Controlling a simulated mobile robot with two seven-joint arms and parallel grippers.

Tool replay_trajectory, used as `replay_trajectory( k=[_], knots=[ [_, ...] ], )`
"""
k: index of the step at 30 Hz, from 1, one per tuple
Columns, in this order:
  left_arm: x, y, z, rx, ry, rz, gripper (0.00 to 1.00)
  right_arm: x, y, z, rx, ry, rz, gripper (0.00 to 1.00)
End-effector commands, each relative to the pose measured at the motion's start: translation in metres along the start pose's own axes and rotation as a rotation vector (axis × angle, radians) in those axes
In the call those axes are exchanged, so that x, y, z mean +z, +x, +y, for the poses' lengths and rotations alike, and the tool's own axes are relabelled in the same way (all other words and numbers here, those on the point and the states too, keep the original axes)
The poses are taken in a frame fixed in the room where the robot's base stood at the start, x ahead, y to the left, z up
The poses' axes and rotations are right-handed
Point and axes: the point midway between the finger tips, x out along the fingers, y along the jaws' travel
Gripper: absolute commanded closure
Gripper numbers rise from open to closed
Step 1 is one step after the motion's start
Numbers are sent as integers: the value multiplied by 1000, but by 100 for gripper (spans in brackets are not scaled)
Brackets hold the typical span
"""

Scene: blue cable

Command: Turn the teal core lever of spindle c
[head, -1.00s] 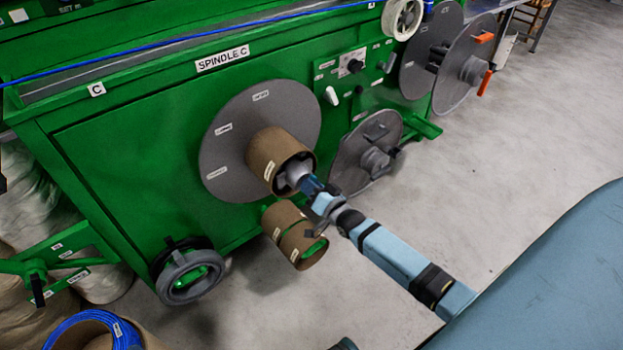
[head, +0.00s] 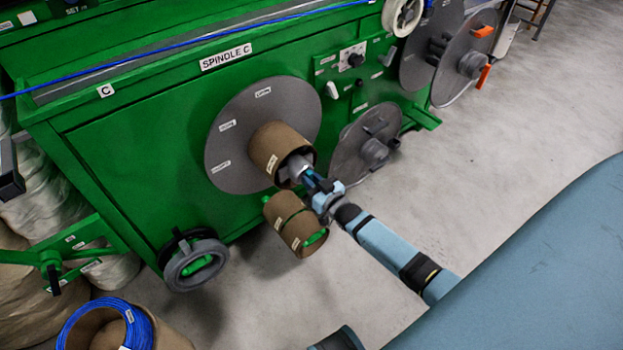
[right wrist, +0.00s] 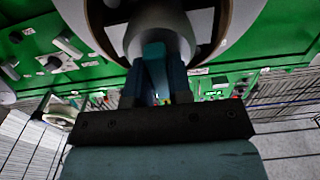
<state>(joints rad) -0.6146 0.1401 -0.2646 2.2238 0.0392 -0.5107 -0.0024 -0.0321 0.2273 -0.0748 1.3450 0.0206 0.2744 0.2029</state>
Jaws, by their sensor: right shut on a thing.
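Spindle C is the grey disc (head: 232,140) on the green machine, under a sign reading SPINDLE C (head: 226,56). A brown cardboard core (head: 277,147) sits on its middle, with a grey hub (head: 296,168) inside the open end. My right gripper (head: 312,181) is at the hub. In the right wrist view the teal lever (right wrist: 154,60) stands between the fingers of the right gripper (right wrist: 155,88), which is shut on it. The lever juts from the grey hub (right wrist: 152,30). The fingers partly hide it. My left gripper does not show.
A grey ring (head: 196,264) is at the machine's lower left. A second grey disc (head: 362,145) stands to the right. A blue cable coil (head: 138,326) lies at bottom left. The floor at right is clear.

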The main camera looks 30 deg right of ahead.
Motion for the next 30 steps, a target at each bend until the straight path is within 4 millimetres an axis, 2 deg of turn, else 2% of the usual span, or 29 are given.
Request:
replay_trajectory(
  k=[14, 15, 18, 26, 30],
  knots=[
    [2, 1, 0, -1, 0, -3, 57, 0, 0, 0, 0, -17, 1, 100],
    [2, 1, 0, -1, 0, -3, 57, 0, 0, 0, 0, -17, 1, 76],
    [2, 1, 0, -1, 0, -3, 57, 0, 0, 0, 0, -16, 1, 55],
    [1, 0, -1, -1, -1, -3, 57, 0, 0, 0, 0, -14, 0, 55],
    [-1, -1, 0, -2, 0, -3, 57, 0, -11, 0, 0, -14, -2, 55]
  ],
)
